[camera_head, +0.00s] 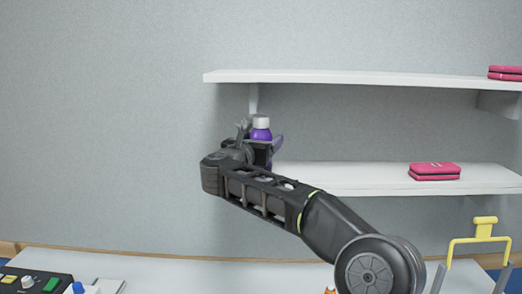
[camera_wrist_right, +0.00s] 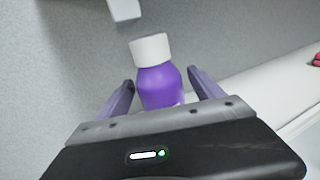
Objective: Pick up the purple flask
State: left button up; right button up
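The purple flask (camera_head: 261,134) with a white cap is upright at the left end of the lower white shelf (camera_head: 350,178) in the head view. Its lower part is hidden behind my right gripper (camera_head: 263,148). In the right wrist view the flask (camera_wrist_right: 160,85) is between the two fingers of my right gripper (camera_wrist_right: 161,84). The fingers are apart, with a gap visible on each side of the flask. The flask's base is hidden by the gripper body, so its contact with the shelf does not show. My left gripper is not in view.
The upper shelf (camera_head: 350,78) is above the flask, with a bracket (camera_head: 253,98) behind. A control panel (camera_head: 35,281) and a yellow-handled item (camera_head: 480,240) are below, by the table.

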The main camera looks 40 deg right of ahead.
grip_shut()
dwell(0.7)
